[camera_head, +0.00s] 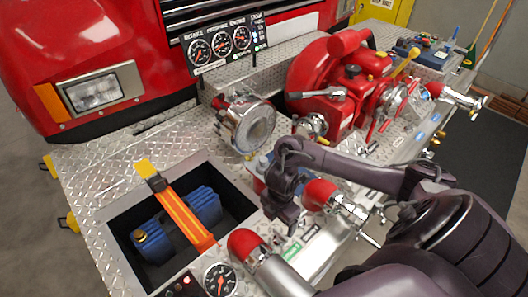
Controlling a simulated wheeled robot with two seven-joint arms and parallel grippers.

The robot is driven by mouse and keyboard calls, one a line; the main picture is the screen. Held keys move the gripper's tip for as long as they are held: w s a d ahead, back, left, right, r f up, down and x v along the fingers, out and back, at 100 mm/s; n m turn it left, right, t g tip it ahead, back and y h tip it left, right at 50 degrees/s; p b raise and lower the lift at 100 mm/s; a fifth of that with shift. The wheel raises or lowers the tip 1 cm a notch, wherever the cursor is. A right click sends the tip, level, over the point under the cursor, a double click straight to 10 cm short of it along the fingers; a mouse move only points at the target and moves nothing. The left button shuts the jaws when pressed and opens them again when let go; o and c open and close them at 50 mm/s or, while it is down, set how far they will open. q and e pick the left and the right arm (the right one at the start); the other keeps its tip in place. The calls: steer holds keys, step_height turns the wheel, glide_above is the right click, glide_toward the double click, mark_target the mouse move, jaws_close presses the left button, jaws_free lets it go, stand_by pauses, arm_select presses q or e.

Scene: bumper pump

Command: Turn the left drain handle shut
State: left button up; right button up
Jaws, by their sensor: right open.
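My right gripper (288,218) comes in from the right on a dark arm and points down over the diamond-plate bumper (120,165). It is open, with nothing visible between its fingers. It is just left of a red-capped chrome outlet (320,194) and above and right of another red cap (243,243). Small chrome fittings (368,238) show beside the first outlet. I cannot make out for certain which part is the left drain handle; my gripper and arm cover part of this area. My left gripper is not in view.
A recessed box left of the gripper holds a blue container (204,205) under an orange strap (185,215). The red pump (325,75), a large chrome intake (252,125) and a gauge panel (224,44) stand behind. A gauge (220,280) is at the front.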

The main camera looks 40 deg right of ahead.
mark_target(281, 233)
steer(key=f, duration=0.1)
steer(key=s+f, duration=0.1)
steer(key=f, duration=0.3)
steer(key=shift+s+d, duration=0.2)
steer(key=shift+d, duration=0.1)
steer(key=shift+w+a+f, duration=0.1)
steer(key=shift+w+f, duration=0.05)
steer(key=shift+f, duration=0.35)
steer(key=shift+w+f, duration=0.15)
steer(key=shift+f, duration=0.55)
steer(key=shift+s, duration=0.1)
steer(key=c, duration=1)
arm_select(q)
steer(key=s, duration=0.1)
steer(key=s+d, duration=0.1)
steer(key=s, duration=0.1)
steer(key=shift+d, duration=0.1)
arm_select(e)
steer(key=shift+r, duration=0.1)
